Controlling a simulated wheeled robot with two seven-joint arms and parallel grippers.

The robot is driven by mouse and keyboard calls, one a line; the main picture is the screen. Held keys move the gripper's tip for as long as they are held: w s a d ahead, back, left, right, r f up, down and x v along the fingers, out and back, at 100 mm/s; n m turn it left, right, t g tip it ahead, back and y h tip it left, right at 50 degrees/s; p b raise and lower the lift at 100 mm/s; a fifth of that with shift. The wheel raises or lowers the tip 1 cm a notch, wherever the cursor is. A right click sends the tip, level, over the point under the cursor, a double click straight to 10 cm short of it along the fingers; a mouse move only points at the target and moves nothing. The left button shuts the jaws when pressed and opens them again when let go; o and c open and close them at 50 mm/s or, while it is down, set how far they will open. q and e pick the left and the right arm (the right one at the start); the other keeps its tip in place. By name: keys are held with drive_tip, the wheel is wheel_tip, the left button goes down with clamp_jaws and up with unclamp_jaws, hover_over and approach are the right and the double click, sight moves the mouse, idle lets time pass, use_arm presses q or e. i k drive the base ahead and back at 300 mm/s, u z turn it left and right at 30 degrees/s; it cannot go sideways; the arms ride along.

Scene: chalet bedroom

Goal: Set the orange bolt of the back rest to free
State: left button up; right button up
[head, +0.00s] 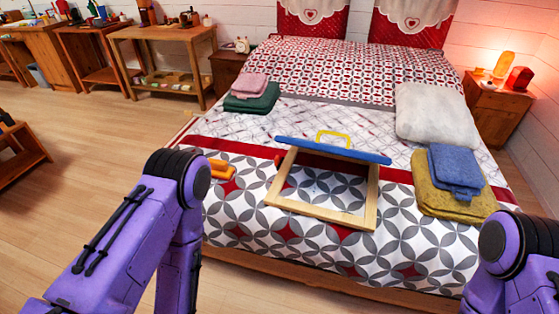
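The back rest lies on the bed as a pale wooden frame (322,222) with a blue board (350,152) raised along its far side. A yellow handle (333,134) stands up from the blue board. A small orange-red piece (279,161) sits at the frame's left side, just under the board's left end; it looks like the bolt, but its setting is too small to tell. Another orange object (222,170) lies on the bed farther left, partly hidden by my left arm. Only purple links of both my arms show; neither gripper is in view.
The bed (300,258) carries folded pink and green cloths (252,95), a white pillow (435,114) and blue and yellow folded cloths (455,180). A nightstand (497,108) with a glowing lamp stands at the right. Open floor (100,150) lies left of the bed.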

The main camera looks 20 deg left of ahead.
sight(278, 163)
drive_tip(key=z, duration=0.1)
drive_tip(key=k, duration=0.45)
drive_tip(key=u, duration=0.9)
drive_tip(key=i, duration=1.1)
drive_tip(key=z, duration=0.7)
